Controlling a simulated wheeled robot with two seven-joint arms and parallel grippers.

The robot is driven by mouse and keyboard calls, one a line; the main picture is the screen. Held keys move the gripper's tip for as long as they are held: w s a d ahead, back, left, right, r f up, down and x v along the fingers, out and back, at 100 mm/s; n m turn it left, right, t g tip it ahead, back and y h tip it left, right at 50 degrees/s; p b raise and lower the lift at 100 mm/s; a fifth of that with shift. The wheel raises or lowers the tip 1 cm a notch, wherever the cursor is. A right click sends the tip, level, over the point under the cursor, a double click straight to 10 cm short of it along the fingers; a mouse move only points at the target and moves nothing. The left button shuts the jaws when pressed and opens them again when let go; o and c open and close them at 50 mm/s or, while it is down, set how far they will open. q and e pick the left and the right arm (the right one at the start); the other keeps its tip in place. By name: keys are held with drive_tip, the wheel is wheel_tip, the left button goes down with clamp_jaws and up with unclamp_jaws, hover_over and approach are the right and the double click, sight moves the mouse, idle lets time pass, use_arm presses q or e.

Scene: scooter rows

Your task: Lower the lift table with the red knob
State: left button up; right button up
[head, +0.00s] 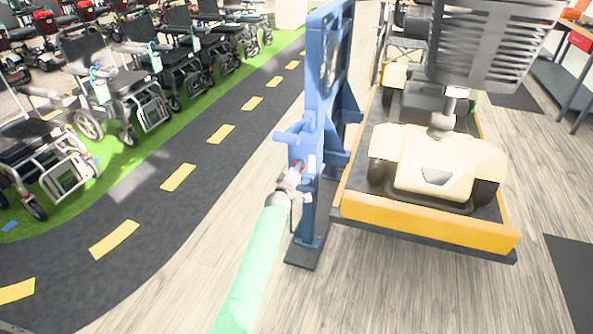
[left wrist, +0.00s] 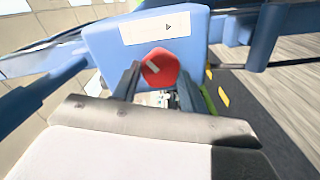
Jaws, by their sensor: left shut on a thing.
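The red knob (left wrist: 160,67) sits on the face of a blue post, below a white label with a small arrow. In the head view the knob (head: 299,165) shows as a small red patch at the post's side. My left gripper (left wrist: 150,75) has its two fingers on either side of the knob and is shut on it; it also shows in the head view (head: 294,174). The lift table (head: 420,225), with a yellow front edge, stands right of the post and bears a cream scooter (head: 440,160). My right gripper is in neither view.
The blue lift frame (head: 312,110) stands upright on the wood floor. Wheelchairs (head: 115,95) line a green strip on the left, beside a dark path (head: 150,215) with yellow dashes. A dark mat (head: 570,270) lies at lower right. Floor in front of the table is clear.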

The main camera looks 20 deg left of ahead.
use_arm(q)
drive_tip(key=shift+n, duration=1.1)
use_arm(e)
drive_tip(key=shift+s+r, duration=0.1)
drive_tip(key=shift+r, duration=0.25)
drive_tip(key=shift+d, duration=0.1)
use_arm(q)
drive_tip(key=o, duration=1)
drive_tip(key=shift+s+f, duration=0.1)
drive_tip(key=shift+s, duration=0.05)
drive_tip(key=s, duration=0.7)
drive_tip(key=shift+s+a, duration=0.2)
drive_tip(key=shift+s, duration=0.1)
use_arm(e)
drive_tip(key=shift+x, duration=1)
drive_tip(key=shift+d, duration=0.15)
